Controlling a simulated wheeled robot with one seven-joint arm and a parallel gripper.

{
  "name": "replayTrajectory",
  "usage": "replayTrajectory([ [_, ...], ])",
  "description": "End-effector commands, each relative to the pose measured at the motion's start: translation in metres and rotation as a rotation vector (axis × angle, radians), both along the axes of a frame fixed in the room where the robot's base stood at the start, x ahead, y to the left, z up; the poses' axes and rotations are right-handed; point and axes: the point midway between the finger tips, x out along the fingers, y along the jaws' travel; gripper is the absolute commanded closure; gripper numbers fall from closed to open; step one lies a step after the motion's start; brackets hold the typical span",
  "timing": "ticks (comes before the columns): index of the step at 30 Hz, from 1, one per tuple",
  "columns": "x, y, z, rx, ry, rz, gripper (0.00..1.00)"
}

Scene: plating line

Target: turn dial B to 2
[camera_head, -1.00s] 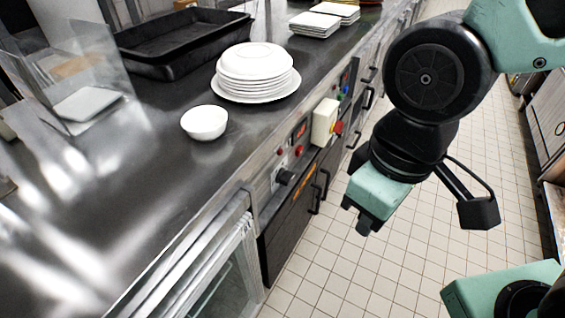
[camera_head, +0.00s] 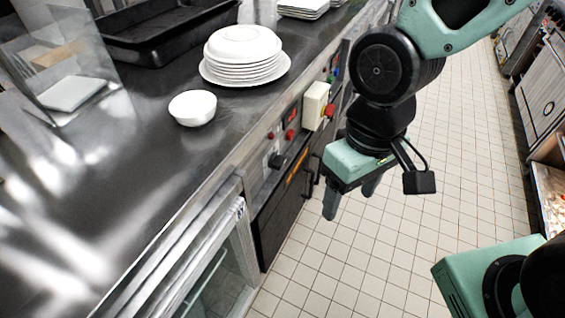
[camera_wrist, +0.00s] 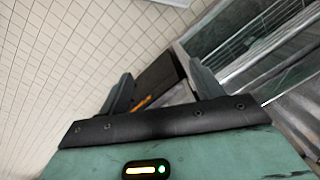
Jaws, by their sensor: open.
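A black dial (camera_head: 277,161) sits on the front panel (camera_head: 262,178) below the counter edge in the head view. I cannot read its label or setting. My gripper (camera_head: 350,200) is to the right of the panel, over the tiled floor, apart from the dial. Its two fingers point down and stand open and empty. In the wrist view the open fingers (camera_wrist: 162,88) show with a dark cabinet front (camera_wrist: 160,78) between and beyond them. The dial cannot be made out there.
A beige box (camera_head: 315,105) with a red knob (camera_head: 329,110) juts from the panel. A white bowl (camera_head: 192,108) and stacked plates (camera_head: 243,58) stand on the steel counter (camera_head: 130,190). A glass-fronted unit (camera_head: 205,270) is at near left. The tiled floor (camera_head: 400,250) is clear.

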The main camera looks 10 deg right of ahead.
Motion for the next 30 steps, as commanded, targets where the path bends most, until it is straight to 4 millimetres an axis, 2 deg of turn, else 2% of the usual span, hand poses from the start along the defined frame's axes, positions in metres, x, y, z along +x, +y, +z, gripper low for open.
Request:
replayTrajectory([
  [1, 0.010, -0.005, -0.020, 0.004, 0.040, -0.087, 0.35],
  [6, 0.038, -0.017, -0.074, 0.054, 0.140, -0.386, 0.35],
  [15, 0.074, -0.026, -0.153, 0.242, 0.353, -0.947, 0.35],
  [22, 0.111, -0.027, -0.190, 0.476, 0.549, -1.414, 0.35],
  [26, 0.141, -0.033, -0.200, 0.647, 0.676, -1.684, 0.35],
  [30, 0.176, -0.047, -0.201, 0.844, 0.819, -1.943, 0.35],
])
